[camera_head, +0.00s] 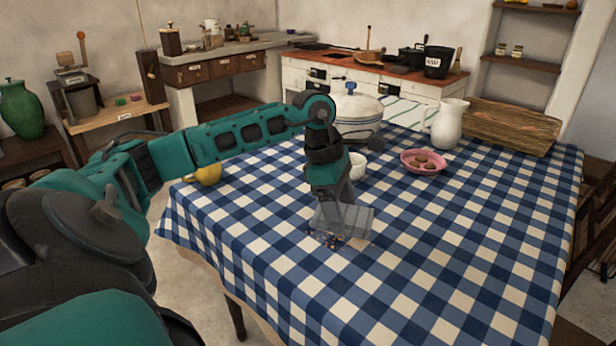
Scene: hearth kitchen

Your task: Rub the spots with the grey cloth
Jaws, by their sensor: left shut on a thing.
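My left gripper (335,205) points down over the checkered table, shut on the grey cloth (355,222). The cloth is a small grey piece that appears to rest on the tablecloth. Small brown spots (333,243) show on the tablecloth at the cloth's near edge. Any part of the spots beneath the cloth is hidden. My right gripper is not in view.
The table has a blue and white checkered cloth (450,235). A yellow fruit (207,174) lies left; a white cup (357,167) stands behind the gripper. A lidded pot (357,108), white jug (449,124), pink bowl (423,163) and log (510,126) stand farther back. The front right is clear.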

